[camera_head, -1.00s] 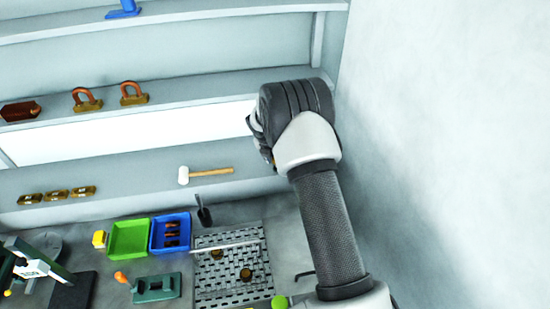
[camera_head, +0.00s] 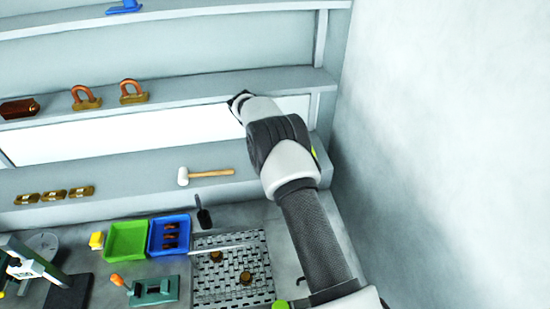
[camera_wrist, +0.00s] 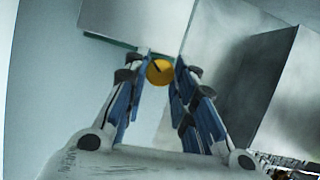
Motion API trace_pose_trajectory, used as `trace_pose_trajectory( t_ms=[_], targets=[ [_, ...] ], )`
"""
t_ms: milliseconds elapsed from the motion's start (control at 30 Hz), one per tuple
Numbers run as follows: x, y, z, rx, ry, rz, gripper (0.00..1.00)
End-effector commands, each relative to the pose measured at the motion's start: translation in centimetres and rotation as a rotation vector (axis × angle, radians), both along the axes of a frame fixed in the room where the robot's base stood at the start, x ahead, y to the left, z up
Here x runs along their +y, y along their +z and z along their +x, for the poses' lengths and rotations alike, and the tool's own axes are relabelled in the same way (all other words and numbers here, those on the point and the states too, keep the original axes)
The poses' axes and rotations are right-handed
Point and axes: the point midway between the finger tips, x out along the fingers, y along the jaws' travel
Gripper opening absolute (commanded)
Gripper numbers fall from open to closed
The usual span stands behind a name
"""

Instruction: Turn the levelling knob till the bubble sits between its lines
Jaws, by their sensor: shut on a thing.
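In the wrist view, a round orange-yellow knob (camera_wrist: 159,72) with a dark line on its face sits between my fingertips. My gripper (camera_wrist: 161,60) is shut on it, with one blue-padded finger on each side. A pale grey box-like body (camera_wrist: 135,22) is directly beyond the knob. In the head view, my arm reaches up toward the back shelves, and the knob is not seen there. I cannot make out a bubble or its lines in either view.
A bare wall (camera_head: 440,150) stands close to the right of my arm. A mallet (camera_head: 205,175) lies on the lower shelf. A dark block (camera_wrist: 272,85) shows right in the wrist view.

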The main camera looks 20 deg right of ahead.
Motion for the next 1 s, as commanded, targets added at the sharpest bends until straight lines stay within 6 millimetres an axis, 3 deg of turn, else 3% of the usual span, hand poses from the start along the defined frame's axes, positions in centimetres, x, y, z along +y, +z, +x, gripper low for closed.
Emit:
trace_pose_trajectory(
  t_ms=[400, 1000],
  targets=[
    [-0.1, -0.12, 0.21, -0.001, -0.219, 0.0, 0.01],
    [-0.13, -0.07, 0.15, 0.003, -0.275, -0.001, 0.01]
  ],
)
